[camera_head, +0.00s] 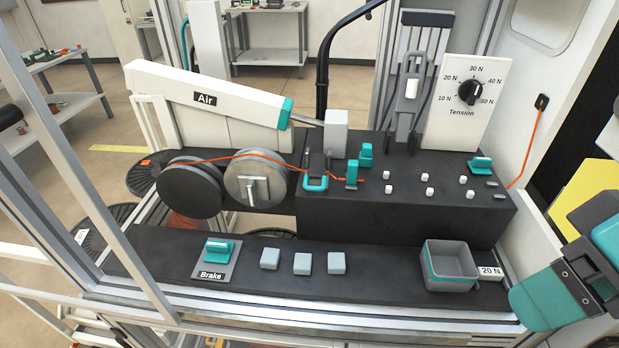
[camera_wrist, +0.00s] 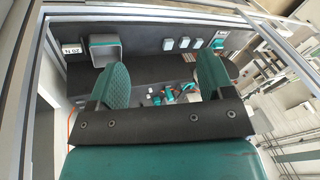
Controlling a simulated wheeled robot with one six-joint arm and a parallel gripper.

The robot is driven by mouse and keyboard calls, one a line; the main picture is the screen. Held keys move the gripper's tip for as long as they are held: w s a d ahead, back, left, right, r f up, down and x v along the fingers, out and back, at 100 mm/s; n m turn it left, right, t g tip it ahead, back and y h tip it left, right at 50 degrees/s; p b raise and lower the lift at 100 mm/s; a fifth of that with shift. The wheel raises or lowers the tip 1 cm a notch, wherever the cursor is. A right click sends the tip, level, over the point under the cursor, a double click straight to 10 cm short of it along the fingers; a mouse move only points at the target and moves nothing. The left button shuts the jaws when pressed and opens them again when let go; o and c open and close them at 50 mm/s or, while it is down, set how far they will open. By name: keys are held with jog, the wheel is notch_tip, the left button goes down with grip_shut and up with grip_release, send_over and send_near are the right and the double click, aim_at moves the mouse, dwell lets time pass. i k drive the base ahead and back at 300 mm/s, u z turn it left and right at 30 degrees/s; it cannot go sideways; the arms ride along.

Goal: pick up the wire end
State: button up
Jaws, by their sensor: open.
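The orange wire (camera_head: 240,154) runs from the left reel over the grey wheel (camera_head: 258,178) to the teal guides on the black block. Its free end (camera_head: 361,181) sticks out just right of a small upright teal clip (camera_head: 352,172). My gripper (camera_head: 565,285) is at the lower right in the head view, well to the right of the wire end and apart from it. In the wrist view my gripper (camera_wrist: 163,80) has its two teal fingers spread wide with nothing held. Small teal parts show between the fingers there, but I cannot make out the wire end.
A grey bin (camera_head: 450,278) stands at the front right beside a "20 N" label (camera_head: 490,272). Several white pegs, a teal knob (camera_head: 480,165) and the Tension dial panel (camera_head: 480,125) rise from the block. Grey buttons and a Brake switch (camera_head: 219,250) line the front ledge.

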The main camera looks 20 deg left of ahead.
aim_at(353, 165)
jog(key=u, duration=0.5)
jog(key=k, duration=0.6)
jog(key=u, duration=0.7)
jog(key=i, duration=1.1)
jog(key=z, duration=0.8)
